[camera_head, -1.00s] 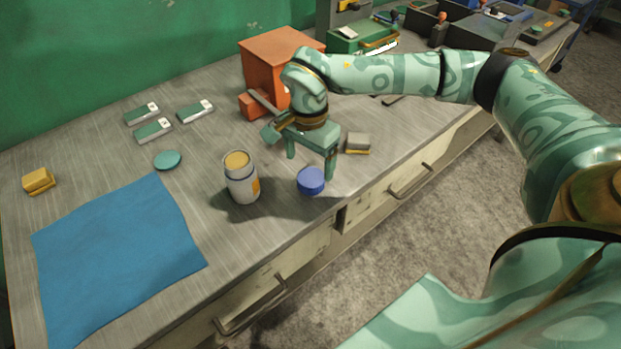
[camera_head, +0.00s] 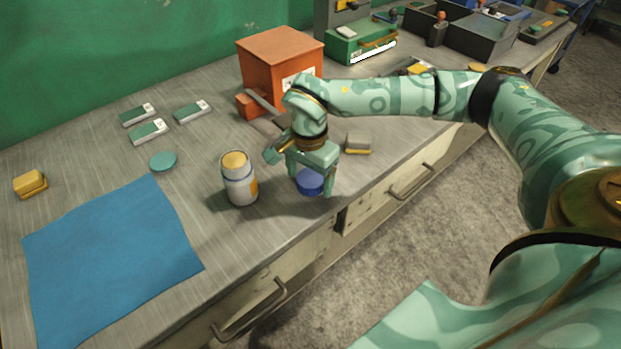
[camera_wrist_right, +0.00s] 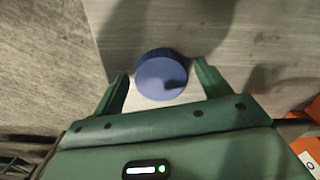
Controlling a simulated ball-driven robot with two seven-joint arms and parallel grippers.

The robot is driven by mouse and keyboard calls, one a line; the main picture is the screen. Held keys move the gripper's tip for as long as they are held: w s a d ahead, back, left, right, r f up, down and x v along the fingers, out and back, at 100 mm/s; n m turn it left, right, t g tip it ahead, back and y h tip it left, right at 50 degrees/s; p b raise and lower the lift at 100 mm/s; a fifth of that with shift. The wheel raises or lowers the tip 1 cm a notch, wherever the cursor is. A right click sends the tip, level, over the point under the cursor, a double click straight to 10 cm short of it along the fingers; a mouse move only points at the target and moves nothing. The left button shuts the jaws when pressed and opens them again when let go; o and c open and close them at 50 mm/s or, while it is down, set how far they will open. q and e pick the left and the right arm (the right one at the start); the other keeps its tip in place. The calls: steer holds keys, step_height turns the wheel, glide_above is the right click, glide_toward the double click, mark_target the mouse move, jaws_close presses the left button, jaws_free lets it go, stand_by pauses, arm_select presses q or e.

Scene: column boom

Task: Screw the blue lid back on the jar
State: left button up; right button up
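The blue lid (camera_head: 309,182) lies on the bench top near its front edge. The open jar (camera_head: 239,180), white with an orange label patch and tan contents at its mouth, stands upright to the left of the lid. My right gripper (camera_head: 311,180) is low over the lid, with its fingers spread to either side of it. In the right wrist view the lid (camera_wrist_right: 161,75) sits between and just beyond the two open fingertips (camera_wrist_right: 162,82), with a gap on each side. My left gripper is not in view.
A teal disc (camera_head: 163,161) and a blue cloth (camera_head: 112,262) lie left of the jar. An orange box (camera_head: 280,62) stands behind my right gripper. A grey and yellow block (camera_head: 358,143) lies to its right. Several small green and white boxes lie at the back left.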

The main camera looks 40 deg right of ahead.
mark_target(309, 179)
steer(key=c, duration=0.8)
steer(key=shift+r, duration=0.4)
step_height(309, 179, up, 2)
steer(key=shift+r+p, duration=0.25)
steer(key=shift+p, duration=0.5)
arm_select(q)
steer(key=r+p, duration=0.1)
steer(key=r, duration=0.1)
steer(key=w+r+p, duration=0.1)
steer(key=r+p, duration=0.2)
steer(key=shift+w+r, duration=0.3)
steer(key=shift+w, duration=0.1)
arm_select(e)
steer(key=s+d+r, duration=0.1)
steer(key=s+r, duration=0.8)
steer(key=s, duration=0.5)
steer(key=shift+r, duration=0.35)
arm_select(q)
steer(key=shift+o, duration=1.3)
